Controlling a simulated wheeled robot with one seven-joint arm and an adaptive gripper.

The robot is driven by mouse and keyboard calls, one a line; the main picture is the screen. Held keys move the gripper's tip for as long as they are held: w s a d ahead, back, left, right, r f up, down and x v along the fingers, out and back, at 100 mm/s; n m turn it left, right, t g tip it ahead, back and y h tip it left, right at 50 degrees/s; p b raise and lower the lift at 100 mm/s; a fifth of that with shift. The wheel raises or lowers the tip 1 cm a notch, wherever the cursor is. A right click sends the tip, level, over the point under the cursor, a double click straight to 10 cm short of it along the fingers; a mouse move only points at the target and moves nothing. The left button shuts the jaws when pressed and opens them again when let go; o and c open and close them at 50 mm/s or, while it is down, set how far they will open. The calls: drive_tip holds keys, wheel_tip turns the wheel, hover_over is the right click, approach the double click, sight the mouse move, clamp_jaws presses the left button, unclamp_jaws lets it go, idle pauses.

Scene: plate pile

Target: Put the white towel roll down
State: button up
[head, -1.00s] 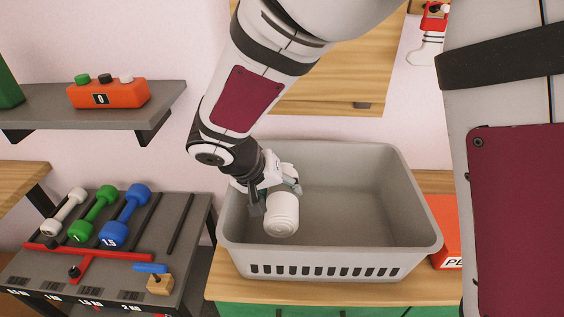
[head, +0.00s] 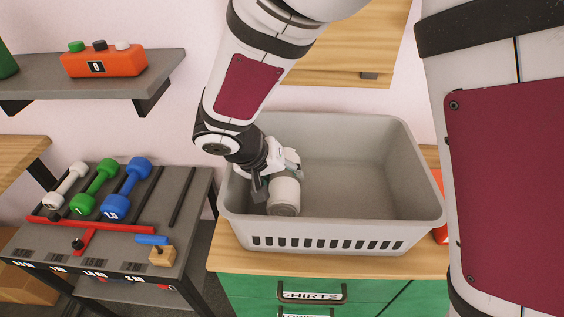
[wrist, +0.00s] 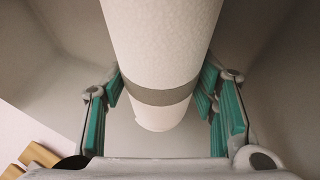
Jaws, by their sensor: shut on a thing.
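The white towel roll (head: 285,192) is inside the left part of the grey basket (head: 345,222). My gripper (head: 273,183) is shut on the roll, reaching in from the left side of the basket. In the wrist view the roll (wrist: 160,50) is a white cylinder with a grey band, between the teal finger pads of my gripper (wrist: 161,98). Whether the roll touches the basket floor cannot be told.
The basket stands on a wooden top above a green drawer unit (head: 260,288) marked SHIRTS. A rack with white, green and blue dumbbells (head: 125,190) is to the left. A shelf with an orange box (head: 100,62) is above it. The basket's right part is empty.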

drive_tip(key=shift+f, duration=0.15)
drive_tip(key=o, duration=1)
